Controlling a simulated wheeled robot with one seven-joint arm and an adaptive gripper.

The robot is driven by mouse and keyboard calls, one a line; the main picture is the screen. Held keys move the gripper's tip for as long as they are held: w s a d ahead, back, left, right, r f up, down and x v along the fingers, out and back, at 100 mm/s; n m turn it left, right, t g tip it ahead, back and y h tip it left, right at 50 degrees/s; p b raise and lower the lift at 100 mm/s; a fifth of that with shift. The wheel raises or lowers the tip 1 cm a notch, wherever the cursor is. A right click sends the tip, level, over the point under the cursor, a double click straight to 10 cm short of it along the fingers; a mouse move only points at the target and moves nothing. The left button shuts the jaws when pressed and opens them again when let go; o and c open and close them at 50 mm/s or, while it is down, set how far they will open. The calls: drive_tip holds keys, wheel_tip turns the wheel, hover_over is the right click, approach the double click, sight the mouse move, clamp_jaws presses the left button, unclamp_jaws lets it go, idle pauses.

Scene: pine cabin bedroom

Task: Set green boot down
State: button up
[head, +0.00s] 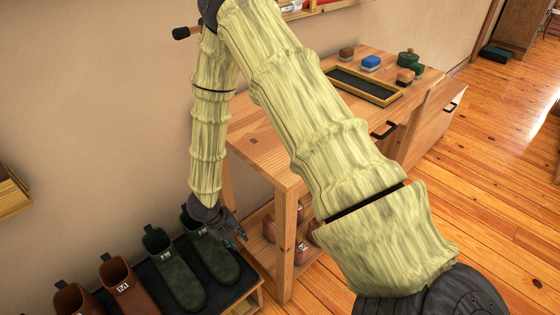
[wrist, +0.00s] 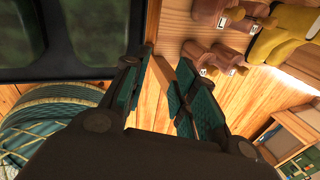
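Two dark green boots stand side by side on a black mat at the lower left of the head view, a left one (head: 172,272) and a right one (head: 210,252). My gripper (head: 238,238) is beside the right boot, near its upper part; part of that boot's shaft is hidden behind it. In the wrist view my gripper (wrist: 164,75) has its two teal-padded fingers apart, with only wood showing between them. Dark green surfaces (wrist: 103,22) fill the wrist view's upper left, probably the boots.
Brown boots (head: 126,288) stand left of the green ones on the black mat (head: 240,278). Open floor (head: 480,190) lies right.

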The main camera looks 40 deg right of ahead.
drive_tip(key=s+d+f+n+t, duration=0.1)
drive_tip(key=s+f+n, duration=0.6)
drive_tip(key=s+n, duration=0.9)
drive_tip(key=s+a+f+n+y, duration=0.1)
drive_tip(key=s+n, duration=0.4)
drive_tip(key=n, duration=0.5)
drive_tip(key=s+a+f+n+y, duration=0.1)
drive_tip(key=s+a+n, duration=0.3)
drive_tip(key=n, duration=0.6)
drive_tip(key=shift+s+n+g+y, duration=0.3)
drive_tip(key=shift+s+n+y, duration=0.1)
drive_tip(key=shift+s+y, duration=0.45)
wheel_tip(320, 180, up, 17)
drive_tip(key=p, duration=1.7)
drive_tip(key=shift+r+p, duration=0.2)
drive_tip(key=shift+p, duration=0.1)
